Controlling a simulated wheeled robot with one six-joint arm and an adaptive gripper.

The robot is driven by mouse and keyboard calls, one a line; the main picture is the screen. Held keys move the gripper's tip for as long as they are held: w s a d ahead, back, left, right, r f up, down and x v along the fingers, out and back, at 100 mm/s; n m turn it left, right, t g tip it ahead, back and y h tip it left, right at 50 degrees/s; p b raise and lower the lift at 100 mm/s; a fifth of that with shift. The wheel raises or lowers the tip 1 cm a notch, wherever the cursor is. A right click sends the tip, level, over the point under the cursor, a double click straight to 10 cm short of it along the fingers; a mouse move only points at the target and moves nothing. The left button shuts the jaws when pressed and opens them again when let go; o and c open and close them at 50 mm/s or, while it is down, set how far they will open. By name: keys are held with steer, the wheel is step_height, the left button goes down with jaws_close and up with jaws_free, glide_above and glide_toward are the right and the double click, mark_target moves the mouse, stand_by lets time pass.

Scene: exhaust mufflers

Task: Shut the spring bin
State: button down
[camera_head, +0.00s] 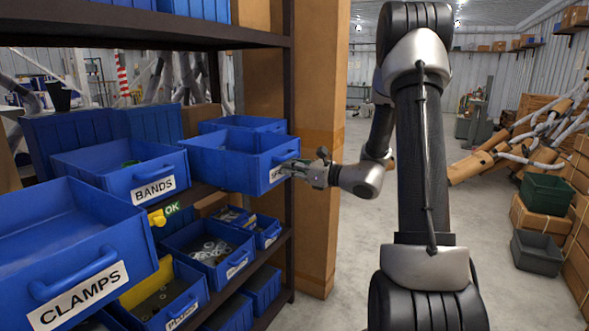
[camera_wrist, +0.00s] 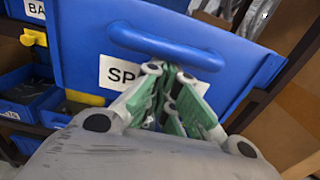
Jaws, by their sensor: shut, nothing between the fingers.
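The spring bin (camera_head: 232,160) is a blue drawer-like bin on the shelf, standing out past the shelf front in the head view. Its white label starts with "SP" and is partly covered by my gripper. In the wrist view the bin's blue front (camera_wrist: 85,45) fills most of the picture, with its handle (camera_wrist: 165,45) across the upper middle. My gripper (camera_head: 290,168) is at the bin's front, just below the handle and over the label. In the wrist view its fingertips (camera_wrist: 168,70) are together, with nothing between them. Whether they touch the front I cannot tell.
The BANDS bin (camera_head: 120,172) and the CLAMPS bin (camera_head: 62,255) stand out to the left. Lower bins (camera_head: 208,250) hold parts. A brown shelf side panel (camera_head: 318,150) stands right behind my gripper. Open floor (camera_head: 440,220) lies to the right.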

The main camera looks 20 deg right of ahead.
steer(key=x, duration=2.1)
steer(key=shift+w+a, duration=0.4)
steer(key=shift+w, duration=0.1)
steer(key=shift+r, duration=0.1)
